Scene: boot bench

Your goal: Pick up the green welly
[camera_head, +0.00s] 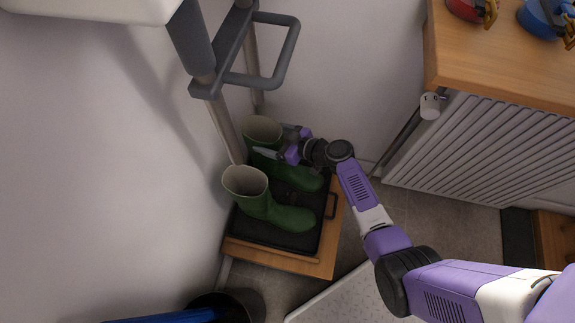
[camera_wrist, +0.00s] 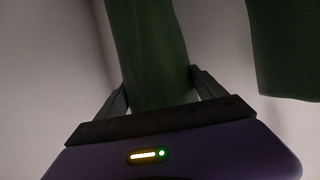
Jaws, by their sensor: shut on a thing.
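Two green wellies stand upright side by side on a black tray (camera_head: 296,242) in the head view. The far welly (camera_head: 300,178) has my gripper (camera_head: 280,143) at its shaft, just below the pale open top. The near welly (camera_head: 262,205) stands apart from the gripper, toe pointing right. In the wrist view the jaws (camera_wrist: 158,90) lie on both sides of a green shaft (camera_wrist: 150,50) and are shut on it. Another green welly part (camera_wrist: 285,50) shows at the right of the wrist view. The gripper's fingers partly hide the far welly in the head view.
The tray sits on a low wooden bench (camera_head: 290,263). A grey rail frame (camera_head: 240,60) rises behind the wellies at the left. A white radiator (camera_head: 480,150) stands under a wooden shelf (camera_head: 500,65) at the right. A dark bin (camera_head: 240,303) is at the bottom.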

